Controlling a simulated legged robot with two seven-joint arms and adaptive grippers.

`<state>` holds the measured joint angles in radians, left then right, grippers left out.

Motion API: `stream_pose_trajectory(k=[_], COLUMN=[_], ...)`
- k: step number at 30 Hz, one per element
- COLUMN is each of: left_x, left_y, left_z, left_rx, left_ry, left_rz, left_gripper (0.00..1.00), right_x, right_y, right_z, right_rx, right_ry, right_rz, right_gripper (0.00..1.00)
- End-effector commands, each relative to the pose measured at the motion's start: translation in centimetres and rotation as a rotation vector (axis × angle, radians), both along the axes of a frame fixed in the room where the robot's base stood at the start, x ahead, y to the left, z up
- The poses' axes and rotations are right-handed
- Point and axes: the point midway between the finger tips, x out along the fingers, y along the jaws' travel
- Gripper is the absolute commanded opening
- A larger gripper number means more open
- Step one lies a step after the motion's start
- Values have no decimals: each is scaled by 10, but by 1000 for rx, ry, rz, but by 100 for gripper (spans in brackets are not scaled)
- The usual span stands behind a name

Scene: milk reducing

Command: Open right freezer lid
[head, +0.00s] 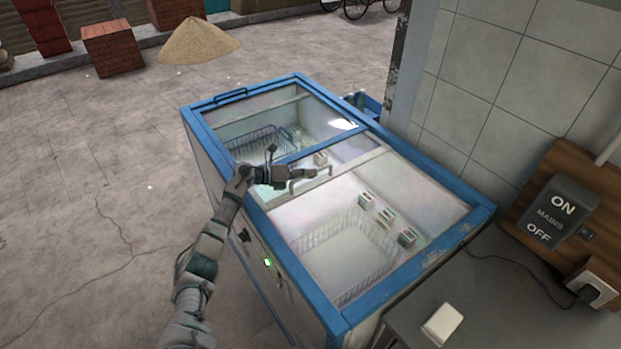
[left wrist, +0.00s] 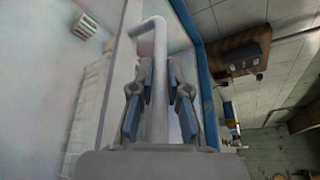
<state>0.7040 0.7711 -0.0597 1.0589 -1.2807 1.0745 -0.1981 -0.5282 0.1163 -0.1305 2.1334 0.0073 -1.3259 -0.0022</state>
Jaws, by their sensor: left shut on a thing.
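The chest freezer has a blue-framed left lid (head: 291,75) with a blue handle at its far end. The right lid's grey frame strip (head: 358,163) crosses the middle of the freezer and carries a pale handle (head: 326,170). The right lid appears slid left, partly beneath the left lid, and the right section looks uncovered. My left gripper (head: 308,174) is shut on this handle. In the left wrist view, the handle bar (left wrist: 159,60) runs between the fingers of my left gripper (left wrist: 159,75). My right gripper is not in view.
The right section holds a wire basket (head: 345,250) and several small cartons (head: 386,216). A tiled wall (head: 530,60) and a mains switch (head: 558,210) stand at the right. A grey surface bears a white block (head: 442,324). The floor at left is clear.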

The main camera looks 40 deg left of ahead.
Motion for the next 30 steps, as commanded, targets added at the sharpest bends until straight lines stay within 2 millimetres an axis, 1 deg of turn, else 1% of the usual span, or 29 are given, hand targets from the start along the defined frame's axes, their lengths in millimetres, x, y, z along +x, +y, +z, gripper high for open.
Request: stream_pose_trajectory(k=[1,12,13,14,15,26,30], left_x=[-1,-1,-1,-1,-1,-1,-3], left_y=[1,2,2,2,2,1,3], left_z=[-11,-11,-11,-11,-10,-2,0], left_rx=[5,2,2,2,2,1,1], left_ry=[19,18,18,18,17,3,2], left_rz=[-3,-2,-2,-2,-2,-1,-1], left_gripper=[0,0,23,30,40,40,40], right_x=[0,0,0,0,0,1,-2], right_y=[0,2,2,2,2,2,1], right_z=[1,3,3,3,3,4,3], right_rx=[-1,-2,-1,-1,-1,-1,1], right_ry=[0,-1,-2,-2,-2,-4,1], right_rz=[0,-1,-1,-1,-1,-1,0], right_gripper=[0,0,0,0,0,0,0])
